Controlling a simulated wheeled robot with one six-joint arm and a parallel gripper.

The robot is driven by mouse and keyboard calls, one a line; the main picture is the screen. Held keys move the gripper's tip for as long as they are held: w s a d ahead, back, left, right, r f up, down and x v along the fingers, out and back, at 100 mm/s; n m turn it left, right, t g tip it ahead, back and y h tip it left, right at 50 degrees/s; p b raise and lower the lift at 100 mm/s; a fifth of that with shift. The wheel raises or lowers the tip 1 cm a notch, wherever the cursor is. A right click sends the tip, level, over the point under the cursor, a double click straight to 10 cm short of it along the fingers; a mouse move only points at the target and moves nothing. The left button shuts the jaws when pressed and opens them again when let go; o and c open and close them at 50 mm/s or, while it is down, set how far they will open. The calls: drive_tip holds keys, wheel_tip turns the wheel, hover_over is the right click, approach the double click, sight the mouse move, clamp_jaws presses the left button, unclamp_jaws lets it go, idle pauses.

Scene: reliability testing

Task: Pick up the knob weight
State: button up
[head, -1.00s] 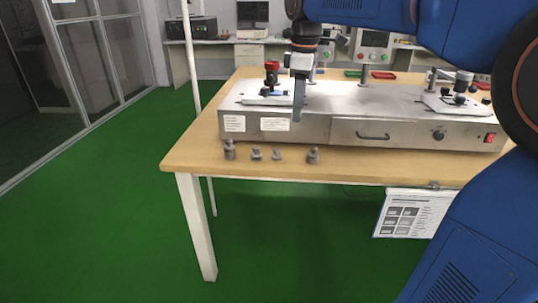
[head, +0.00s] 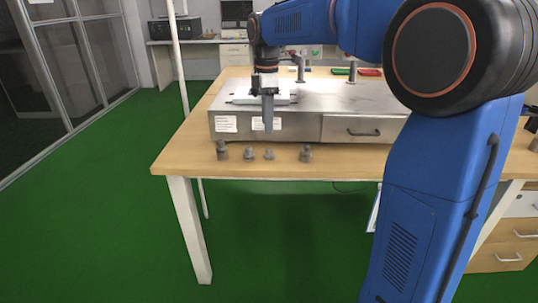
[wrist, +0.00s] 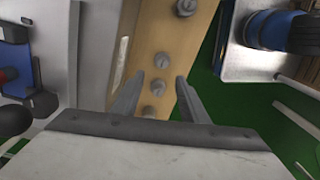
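Several small grey metal knob weights stand in a row along the front edge of the wooden table (head: 172,155). In the head view they are a taller left one (head: 222,151), two small middle ones (head: 249,154) (head: 269,154), and a right one (head: 305,154) set apart. I cannot tell which one the task names. My gripper (head: 268,127) points down above the row, in front of the metal box, touching none of them.
The long metal box (head: 300,123), with a drawer and paper labels, stands close behind the weights. A white pole (head: 178,60) rises at the table's left. Green floor (head: 110,220) lies open in front. A bench with equipment stands behind.

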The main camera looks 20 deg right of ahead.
sight(270, 148)
wheel_tip(270, 148, down, 4)
drive_tip(key=shift+r, duration=0.2)
drive_tip(key=shift+s+d+f, duration=0.15)
drive_tip(key=shift+d+f, duration=0.05)
drive_tip(key=shift+f, duration=1.15)
drive_tip(key=shift+s+d+f, duration=0.15)
drive_tip(key=shift+f, duration=1.15)
clamp_jaws()
